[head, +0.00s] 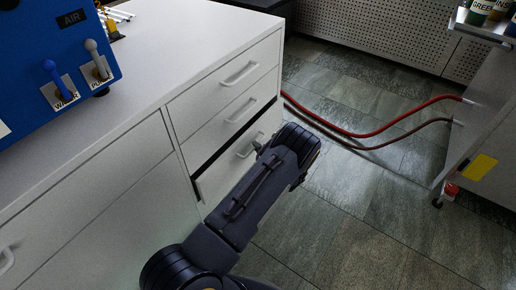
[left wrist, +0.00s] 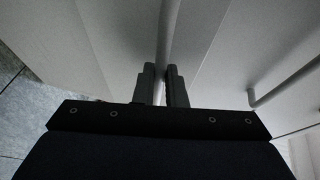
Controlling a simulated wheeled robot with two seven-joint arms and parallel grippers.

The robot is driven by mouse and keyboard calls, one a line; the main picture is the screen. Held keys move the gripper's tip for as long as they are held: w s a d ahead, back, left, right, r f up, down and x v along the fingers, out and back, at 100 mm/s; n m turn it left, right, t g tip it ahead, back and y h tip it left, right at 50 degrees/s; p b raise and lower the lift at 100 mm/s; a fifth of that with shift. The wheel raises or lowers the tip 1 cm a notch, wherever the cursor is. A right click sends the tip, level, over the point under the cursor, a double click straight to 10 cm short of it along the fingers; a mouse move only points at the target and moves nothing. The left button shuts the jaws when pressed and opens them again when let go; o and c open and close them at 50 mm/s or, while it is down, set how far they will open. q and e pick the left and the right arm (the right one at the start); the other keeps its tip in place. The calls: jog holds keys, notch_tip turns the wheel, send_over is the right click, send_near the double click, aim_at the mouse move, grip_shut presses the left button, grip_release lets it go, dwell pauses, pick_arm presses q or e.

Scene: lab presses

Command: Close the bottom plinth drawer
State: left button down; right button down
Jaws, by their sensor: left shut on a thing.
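The bottom drawer (head: 213,184) is the lowest of three white drawer fronts on the right end of the white cabinet. It stands slightly out, with a dark gap along its top edge. My left gripper (head: 259,147) is at this drawer's front. In the left wrist view, the two fingers of my left gripper (left wrist: 163,78) are shut on a bar handle (left wrist: 169,30), one finger on each side. My arm and gripper hide the lower right part of the drawer. My right gripper is not in view.
The upper drawers (head: 225,80) look shut. A blue unit (head: 50,60) with levers stands on the countertop (head: 180,45). Red hoses (head: 375,136) run from the cabinet to a bench (head: 480,140) at right. The tiled floor (head: 340,220) between is mostly clear.

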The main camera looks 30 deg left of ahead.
aim_at(248, 142)
pick_arm(q)
jog(key=shift+w+a+b, duration=0.15)
jog(key=shift+a+b, duration=0.5)
jog(key=shift+a, duration=1.3)
jog(key=shift+a+r, duration=0.1)
jog(key=shift+a, duration=0.05)
jog(key=c, duration=1.5)
grip_release()
jog(key=shift+a, duration=0.1)
